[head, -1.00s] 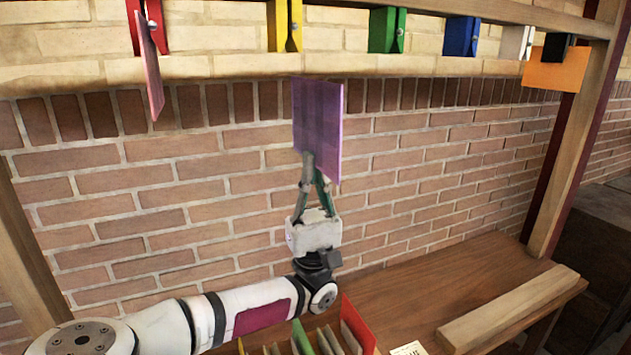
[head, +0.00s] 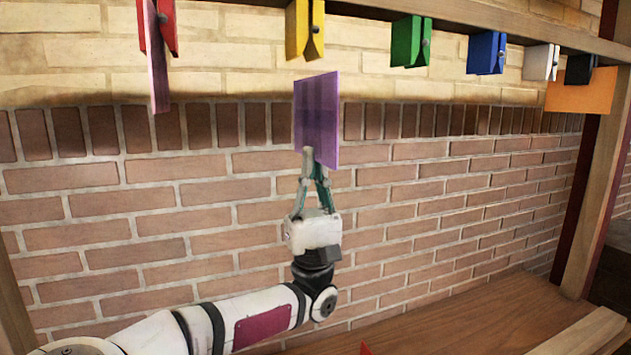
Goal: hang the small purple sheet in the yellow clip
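The small purple sheet (head: 317,115) is upright, held at its lower edge by my gripper (head: 312,158), which is shut on it. The yellow clip (head: 305,30) hangs from the wooden rail above, its jaws pointing down. In the picture the sheet's top edge is a little below the clip and apart from it. The clip holds nothing. How far the sheet is from the clip in depth I cannot tell.
A red clip (head: 168,25) at left holds a pink sheet (head: 157,80). Green (head: 411,42), blue (head: 486,53) and white (head: 541,62) clips hang empty at right. A black clip (head: 580,70) holds an orange sheet (head: 583,92). A wooden post (head: 590,200) stands at right.

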